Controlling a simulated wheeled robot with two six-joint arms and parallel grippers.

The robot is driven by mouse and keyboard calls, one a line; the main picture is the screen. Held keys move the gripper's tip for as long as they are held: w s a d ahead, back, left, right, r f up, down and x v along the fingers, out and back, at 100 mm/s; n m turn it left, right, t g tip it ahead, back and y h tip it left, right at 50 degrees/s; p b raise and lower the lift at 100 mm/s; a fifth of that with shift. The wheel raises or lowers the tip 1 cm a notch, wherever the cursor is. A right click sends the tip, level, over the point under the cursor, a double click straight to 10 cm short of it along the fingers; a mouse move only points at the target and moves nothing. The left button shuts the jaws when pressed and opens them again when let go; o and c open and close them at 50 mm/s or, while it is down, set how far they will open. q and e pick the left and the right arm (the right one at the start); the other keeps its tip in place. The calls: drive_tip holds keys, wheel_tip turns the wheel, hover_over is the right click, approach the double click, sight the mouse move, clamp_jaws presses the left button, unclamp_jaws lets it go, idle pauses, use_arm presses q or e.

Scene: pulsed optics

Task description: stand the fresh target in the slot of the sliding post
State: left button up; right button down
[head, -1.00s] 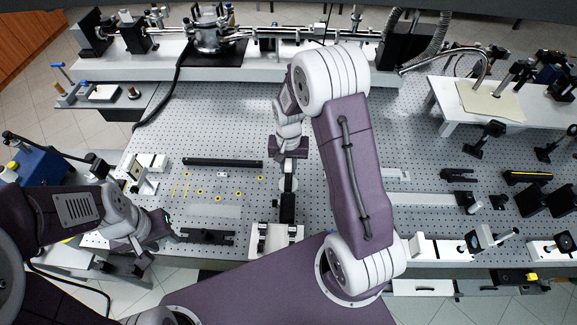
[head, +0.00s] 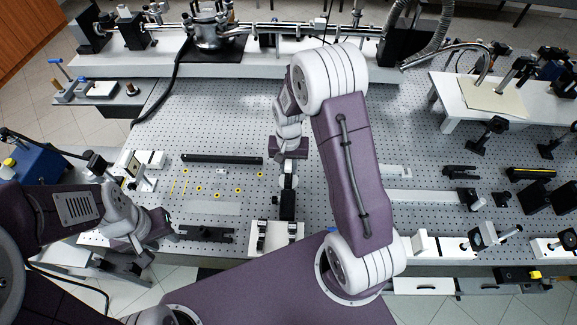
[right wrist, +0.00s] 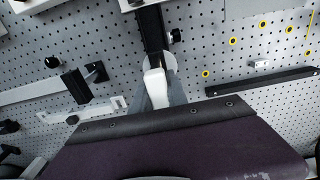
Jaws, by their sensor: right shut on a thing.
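My right gripper (head: 288,170) points down over the middle of the perforated table and is shut on a small, pale, round piece, likely the target. A pale disc edge (right wrist: 172,66) shows behind the fingers in the right wrist view, where the gripper (right wrist: 155,92) covers most of it. A black upright or rail piece with a side knob, likely the sliding post (head: 287,205), lies right by the fingertips; it also shows in the right wrist view (right wrist: 152,30). Its slot is hidden, and I cannot tell whether the disc touches it. My left gripper (head: 145,245) hangs at the table's front left, jaws unclear.
A white block with two black holders (head: 275,240) stands at the front edge. A black bar (head: 222,159) and several yellow rings (head: 217,196) lie left of my right gripper. A pale rail (head: 425,197) and black mounts stand to the right. The back middle of the table is clear.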

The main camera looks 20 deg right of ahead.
drive_tip(key=shift+f, duration=0.3)
drive_tip(key=c, duration=1.2)
unclamp_jaws()
drive_tip(key=shift+c, duration=0.2)
drive_tip(key=shift+r, duration=0.1)
drive_tip(key=shift+w+r, duration=0.1)
drive_tip(key=shift+r, duration=0.25)
wheel_tip(320, 180, up, 8)
drive_tip(key=shift+r+b, duration=0.15)
drive_tip(key=shift+b, duration=0.9)
wheel_tip(320, 180, up, 4)
drive_tip(key=p, duration=0.4)
drive_tip(key=shift+r, duration=0.15)
